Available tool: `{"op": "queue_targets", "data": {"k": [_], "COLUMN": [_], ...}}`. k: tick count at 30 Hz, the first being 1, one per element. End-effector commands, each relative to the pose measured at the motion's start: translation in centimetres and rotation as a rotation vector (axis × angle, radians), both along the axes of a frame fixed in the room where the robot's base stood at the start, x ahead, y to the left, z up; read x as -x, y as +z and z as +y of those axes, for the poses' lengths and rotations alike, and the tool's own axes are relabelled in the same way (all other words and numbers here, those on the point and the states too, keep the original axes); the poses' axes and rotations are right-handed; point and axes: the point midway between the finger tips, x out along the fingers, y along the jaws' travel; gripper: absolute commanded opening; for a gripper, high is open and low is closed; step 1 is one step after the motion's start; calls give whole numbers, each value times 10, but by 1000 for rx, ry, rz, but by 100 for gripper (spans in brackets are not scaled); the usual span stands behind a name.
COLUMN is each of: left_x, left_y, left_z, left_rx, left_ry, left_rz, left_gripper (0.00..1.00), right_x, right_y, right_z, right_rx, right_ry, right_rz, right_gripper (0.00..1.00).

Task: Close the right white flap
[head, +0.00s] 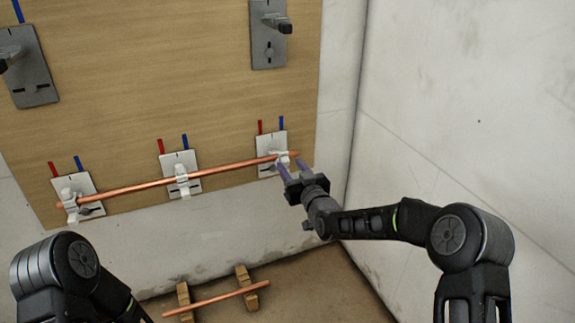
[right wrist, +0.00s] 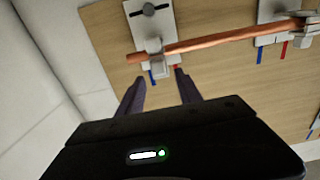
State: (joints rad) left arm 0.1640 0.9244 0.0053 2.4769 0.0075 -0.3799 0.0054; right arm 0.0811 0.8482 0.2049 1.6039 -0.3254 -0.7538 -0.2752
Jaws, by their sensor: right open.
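A copper pipe (head: 225,169) runs across three white bracket plates low on a wooden board. The right white flap (head: 283,158) is at the right bracket plate (head: 268,141), by the pipe's right end. In the right wrist view the flap (right wrist: 154,47) is a small white piece at the pipe; I cannot tell whether it is fully closed. My right gripper (head: 291,167) is open and empty, just in front of and below the flap. Its two purple fingers (right wrist: 158,88) point at the flap and appear apart from it. My left gripper is out of view.
The middle bracket (head: 181,171) and left bracket (head: 77,196) also have white clips. Grey brackets (head: 27,66) sit higher on the board (head: 150,60). A bare wall (head: 470,90) stands right. Another copper rod (head: 217,298) rests on wooden supports below.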

Motion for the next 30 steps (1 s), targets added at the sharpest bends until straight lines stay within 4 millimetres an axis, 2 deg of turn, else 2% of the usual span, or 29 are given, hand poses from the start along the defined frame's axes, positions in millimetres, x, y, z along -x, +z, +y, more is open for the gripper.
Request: {"op": "queue_targets", "data": {"k": [6,17,30], "left_x": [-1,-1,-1], "left_y": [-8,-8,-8], "left_z": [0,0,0], "left_rx": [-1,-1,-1], "left_ry": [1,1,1], "left_rz": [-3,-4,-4], "left_gripper": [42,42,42], "right_x": [-25,-30,-30], "right_y": [-1,0,0], "right_z": [8,10,10], "right_rx": [-1,-1,-1], "right_ry": [0,0,0], "right_rz": [0,1,1], "right_gripper": [42,42,7]}}
